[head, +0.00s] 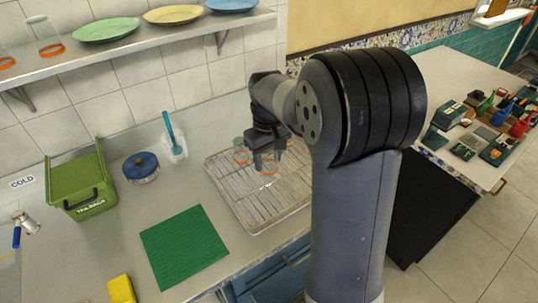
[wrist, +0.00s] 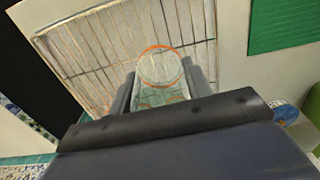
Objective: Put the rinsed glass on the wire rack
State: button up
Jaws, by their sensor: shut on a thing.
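My gripper (head: 266,163) is over the far part of the wire rack (head: 232,190), pointing down. It is shut on a clear glass with an orange ring (wrist: 160,66), seen between the two fingers in the wrist view. The orange-ringed end faces the rack (wrist: 85,45). I cannot tell whether the glass touches the wires. In the head view the fingers hide much of it. Another orange-ringed glass (head: 241,155) shows just left of my gripper, at the rack's far side.
A green mat (head: 184,247) lies left of the rack. A blue-lidded pot (head: 141,167), a clear container with a blue utensil (head: 173,143) and a green bin (head: 80,187) stand further left. A shelf (head: 130,52) with plates runs above. The rack's near part is clear.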

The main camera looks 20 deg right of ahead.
notch_tip(320, 180, down, 9)
jog(key=shift+w+f+p, duration=0.1)
jog(key=shift+f+p, duration=0.1)
jog(key=shift+p, duration=0.25)
jog(key=shift+f, duration=0.15)
jog(key=o, duration=0.9)
notch_tip(320, 180, up, 12)
jog(key=shift+r+b, duration=0.2)
jog(key=shift+b, duration=0.1)
